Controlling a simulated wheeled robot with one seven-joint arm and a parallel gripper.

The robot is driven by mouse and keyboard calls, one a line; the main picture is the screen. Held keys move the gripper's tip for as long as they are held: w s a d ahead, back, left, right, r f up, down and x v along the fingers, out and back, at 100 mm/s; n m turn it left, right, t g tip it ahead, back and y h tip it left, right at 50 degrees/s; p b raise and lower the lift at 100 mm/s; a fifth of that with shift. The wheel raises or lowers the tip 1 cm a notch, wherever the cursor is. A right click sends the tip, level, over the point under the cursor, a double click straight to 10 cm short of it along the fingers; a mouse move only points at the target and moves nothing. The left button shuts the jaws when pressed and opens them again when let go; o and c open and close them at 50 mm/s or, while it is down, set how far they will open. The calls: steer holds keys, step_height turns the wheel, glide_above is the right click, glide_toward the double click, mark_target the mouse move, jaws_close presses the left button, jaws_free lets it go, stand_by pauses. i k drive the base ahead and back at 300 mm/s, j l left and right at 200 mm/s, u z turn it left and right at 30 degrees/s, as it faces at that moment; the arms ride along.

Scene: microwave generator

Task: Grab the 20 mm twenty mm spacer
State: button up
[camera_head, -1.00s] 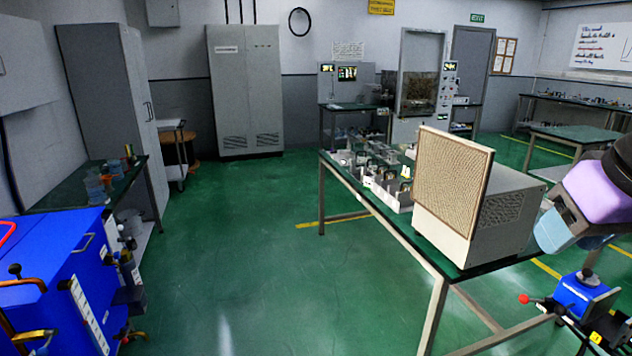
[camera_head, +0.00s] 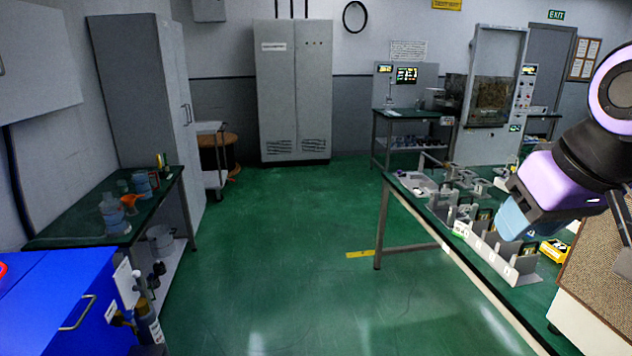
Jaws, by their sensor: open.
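I cannot make out the 20 mm spacer. A row of pale labelled holders (camera_head: 492,258) stands along the near edge of the green-topped table at right, with small dark parts in them, too small to tell apart. My gripper (camera_head: 512,222), at the blue end of my purple and black arm, shows above these holders and covers part of them. It is open; its fingertips are not clear, and I see nothing held. I cannot tell its height above the table.
A cabinet with a tan mesh face (camera_head: 605,240) stands at the right edge. A yellow device (camera_head: 554,250) lies beside it. A blue cart (camera_head: 62,300) and a side bench (camera_head: 75,222) stand at left. The green floor (camera_head: 300,260) between is clear.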

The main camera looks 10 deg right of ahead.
mark_target(473, 207)
steer(key=i+z, duration=0.15)
steer(key=i, duration=0.45)
steer(key=i+j+z, duration=0.15)
steer(key=i, duration=0.45)
steer(key=i+j+z, duration=0.1)
steer(key=i, duration=0.45)
steer(key=i+j+z, duration=0.3)
steer(key=i+z, duration=0.2)
steer(key=i+j+z, duration=0.75)
steer(key=j+z, duration=0.2)
steer(key=j, duration=0.1)
